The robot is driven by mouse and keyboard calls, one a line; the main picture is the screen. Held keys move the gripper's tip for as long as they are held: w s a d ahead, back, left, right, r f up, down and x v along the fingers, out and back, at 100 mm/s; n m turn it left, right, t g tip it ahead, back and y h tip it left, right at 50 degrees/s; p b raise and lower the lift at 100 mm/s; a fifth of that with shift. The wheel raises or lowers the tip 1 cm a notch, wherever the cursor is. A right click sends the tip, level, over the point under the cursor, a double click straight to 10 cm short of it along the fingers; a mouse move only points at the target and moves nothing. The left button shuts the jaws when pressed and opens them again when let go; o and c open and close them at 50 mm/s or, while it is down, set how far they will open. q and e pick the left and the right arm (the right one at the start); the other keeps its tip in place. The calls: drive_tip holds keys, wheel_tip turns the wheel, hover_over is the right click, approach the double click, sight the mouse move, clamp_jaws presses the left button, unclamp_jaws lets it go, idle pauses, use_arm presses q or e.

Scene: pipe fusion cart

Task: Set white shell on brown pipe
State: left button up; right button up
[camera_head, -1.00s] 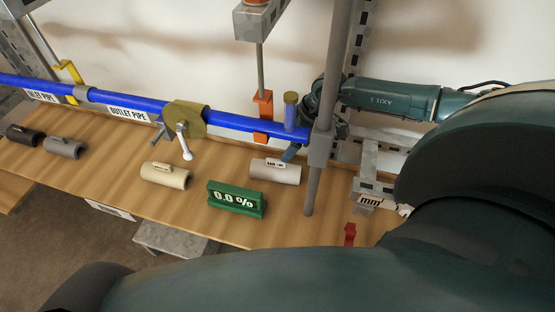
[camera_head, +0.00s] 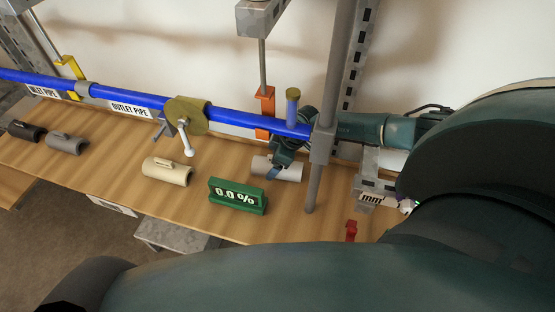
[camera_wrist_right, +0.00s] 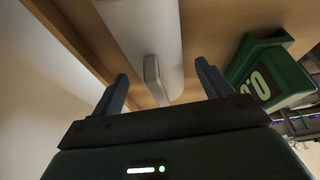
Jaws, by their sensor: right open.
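The white shell (camera_head: 292,173), a half-round piece with a raised grip on top, lies on the wooden bench below the right end of the blue pipe (camera_head: 240,120). My right gripper (camera_head: 276,168) is above it and partly covers it. In the right wrist view the open fingers (camera_wrist_right: 163,88) stand on either side of the grip on the shell (camera_wrist_right: 145,25), not closed on it. The long pipe looks blue; I see no clearly brown pipe. My left gripper is not in view.
A cream shell (camera_head: 167,173), a grey shell (camera_head: 66,145) and a black shell (camera_head: 25,131) lie to the left. A grey upright post (camera_head: 325,130) is close on the right. A brass valve with a lever (camera_head: 187,115) sits on the pipe.

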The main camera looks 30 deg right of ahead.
drive_tip(key=shift+f, duration=0.1)
drive_tip(key=shift+c, duration=0.2)
drive_tip(key=c, duration=1)
wheel_tip(320, 180, up, 18)
drive_tip(key=shift+r, duration=0.1)
idle(0.3)
